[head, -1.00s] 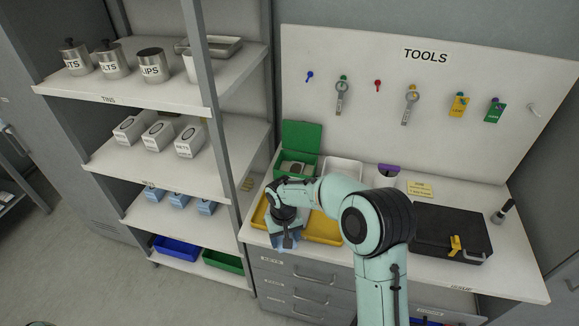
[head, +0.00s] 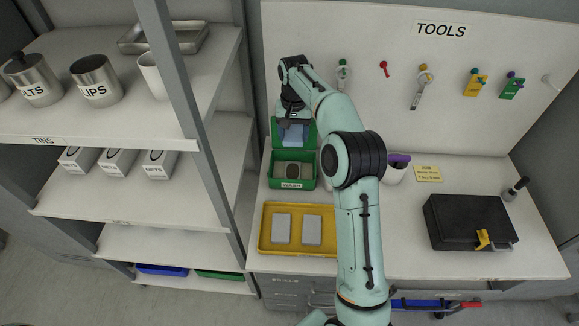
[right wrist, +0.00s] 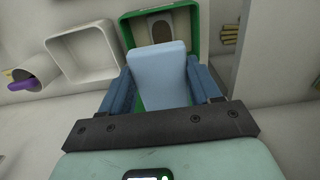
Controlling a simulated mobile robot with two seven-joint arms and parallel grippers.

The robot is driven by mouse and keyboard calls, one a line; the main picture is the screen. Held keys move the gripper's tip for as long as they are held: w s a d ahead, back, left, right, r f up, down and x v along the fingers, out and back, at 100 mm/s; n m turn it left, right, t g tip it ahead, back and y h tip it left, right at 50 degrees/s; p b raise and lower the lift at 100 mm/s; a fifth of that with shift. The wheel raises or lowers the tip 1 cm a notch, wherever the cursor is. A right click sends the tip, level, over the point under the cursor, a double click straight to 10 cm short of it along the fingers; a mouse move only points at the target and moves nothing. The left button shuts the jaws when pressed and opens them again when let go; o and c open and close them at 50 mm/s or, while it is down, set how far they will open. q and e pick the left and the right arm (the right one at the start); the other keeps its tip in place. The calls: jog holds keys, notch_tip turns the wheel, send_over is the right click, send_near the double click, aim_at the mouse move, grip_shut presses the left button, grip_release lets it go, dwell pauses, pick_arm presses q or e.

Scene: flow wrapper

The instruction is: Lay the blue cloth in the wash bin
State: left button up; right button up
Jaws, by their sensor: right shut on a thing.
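The blue cloth (head: 294,134) is in my right gripper (head: 292,122), which is shut on it above the back part of a green bin in the head view. In the right wrist view the cloth (right wrist: 158,75) is a flat, pale blue pad between the blue fingers of the gripper (right wrist: 160,90). The bin (right wrist: 190,18) shows behind the cloth. My left gripper is not in view.
A yellow tray (head: 265,247) with two grey pads stands in front of the bin. A white tray (right wrist: 106,72) is beside the bin. The shelf post (head: 215,170) stands close on the left. A black case (head: 470,222) lies at right.

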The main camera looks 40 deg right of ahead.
send_near(292, 176)
notch_tip(292, 176, down, 5)
jog(key=shift+d+f, duration=0.1)
dwell(0.3)
jog(key=shift+f, duration=0.6)
jog(key=o, duration=1)
notch_tip(292, 176, up, 13)
jog(key=shift+r, duration=0.15)
